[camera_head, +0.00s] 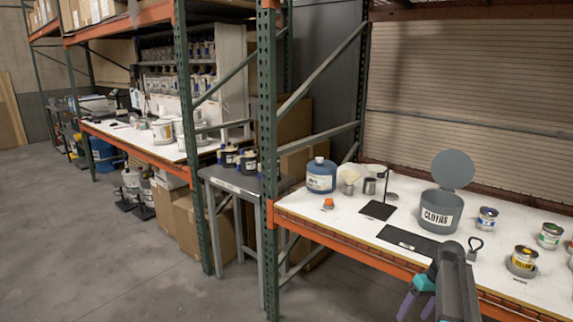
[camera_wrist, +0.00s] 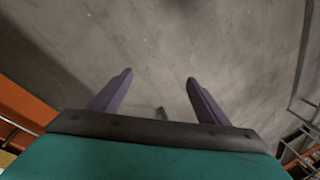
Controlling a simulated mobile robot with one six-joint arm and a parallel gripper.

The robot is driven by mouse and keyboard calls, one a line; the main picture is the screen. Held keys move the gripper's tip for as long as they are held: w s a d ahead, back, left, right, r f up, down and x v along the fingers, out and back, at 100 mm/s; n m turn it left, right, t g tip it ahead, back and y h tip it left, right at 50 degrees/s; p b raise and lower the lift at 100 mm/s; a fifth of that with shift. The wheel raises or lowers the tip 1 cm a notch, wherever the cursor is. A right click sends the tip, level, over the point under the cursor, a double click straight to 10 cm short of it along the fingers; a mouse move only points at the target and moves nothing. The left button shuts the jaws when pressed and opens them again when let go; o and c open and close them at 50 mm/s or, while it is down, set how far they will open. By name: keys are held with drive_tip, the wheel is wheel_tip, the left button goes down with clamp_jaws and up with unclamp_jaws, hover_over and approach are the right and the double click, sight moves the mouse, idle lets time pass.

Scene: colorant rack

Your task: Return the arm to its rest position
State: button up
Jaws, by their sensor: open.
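My gripper (camera_head: 416,301) shows at the bottom of the head view, low in front of the white-topped bench, with its purple fingers pointing down and left. In the wrist view my gripper (camera_wrist: 157,88) has its two purple fingers wide apart with nothing between them. Only the grey concrete floor (camera_wrist: 150,40) lies beyond the fingertips. My dark arm link rises from the bottom edge of the head view beside the bench edge.
The bench (camera_head: 520,285) has an orange front beam close to my arm. It bears a grey CLOTHS bin (camera_head: 437,222) with its lid up, a blue jug (camera_head: 321,180), a dark mat (camera_head: 407,241) and several small cans. A green rack post (camera_head: 268,150) stands left. Floor at left is clear.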

drive_tip(key=s+a+f+n+g+b, duration=0.1)
drive_tip(key=s+a+f+g, duration=0.1)
drive_tip(key=s+a+f, duration=0.75)
drive_tip(key=s+a+f+g+b, duration=0.15)
drive_tip(key=s+a+f, duration=0.45)
drive_tip(key=a+f, duration=0.7)
drive_tip(key=s+a+f+m+g+h, duration=0.1)
drive_tip(key=s+f, duration=0.5)
drive_tip(key=s, duration=0.5)
drive_tip(key=s+a+f+m+g+h, duration=0.1)
drive_tip(key=s+a+f+m+h, duration=0.1)
drive_tip(key=s+f, duration=0.5)
drive_tip(key=shift+s, duration=2.6)
drive_tip(key=shift+g, duration=0.25)
